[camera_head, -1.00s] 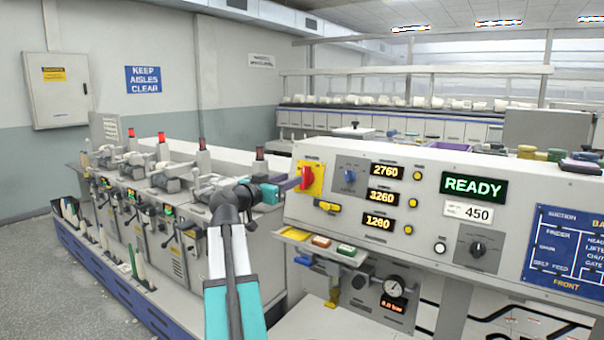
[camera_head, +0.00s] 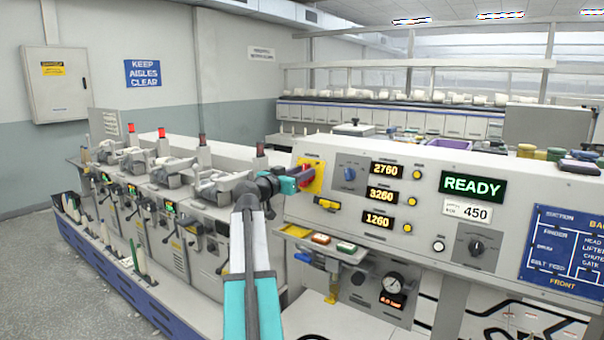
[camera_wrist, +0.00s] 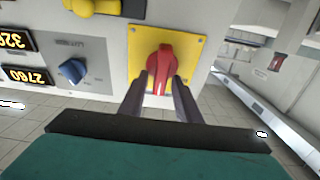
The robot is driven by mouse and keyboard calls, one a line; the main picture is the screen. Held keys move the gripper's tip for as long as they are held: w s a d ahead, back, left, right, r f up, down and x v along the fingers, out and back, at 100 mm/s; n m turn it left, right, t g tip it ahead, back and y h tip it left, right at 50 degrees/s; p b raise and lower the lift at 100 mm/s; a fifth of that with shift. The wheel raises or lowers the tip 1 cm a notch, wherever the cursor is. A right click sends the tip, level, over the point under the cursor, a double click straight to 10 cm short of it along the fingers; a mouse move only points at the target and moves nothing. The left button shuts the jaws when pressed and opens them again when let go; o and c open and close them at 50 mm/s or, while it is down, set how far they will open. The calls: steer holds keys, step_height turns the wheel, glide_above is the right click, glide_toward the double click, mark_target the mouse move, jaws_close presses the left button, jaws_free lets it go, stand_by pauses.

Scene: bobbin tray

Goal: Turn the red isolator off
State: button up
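The red isolator is a red rotary handle (camera_wrist: 160,68) on a square yellow plate (camera_wrist: 190,42), on the left end of the grey control panel. In the wrist view its grip runs up and down the picture. My gripper (camera_wrist: 160,84) faces it, with one dark finger on each side of the handle's lower end. The fingers are apart, and I cannot tell whether they touch it. In the head view my gripper (camera_head: 298,179) reaches the handle (camera_head: 307,176) from the left and partly hides it and the yellow plate (camera_head: 318,167).
A blue knob (camera_head: 350,173) sits just right of the isolator, and it also shows in the wrist view (camera_wrist: 73,70). A yellow handle (camera_head: 327,204) is just below. Several amber displays and a green READY display (camera_head: 473,186) are further right. Machines (camera_head: 165,195) stand on the left.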

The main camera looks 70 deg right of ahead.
jaws_close()
steer(key=shift+d, duration=0.15)
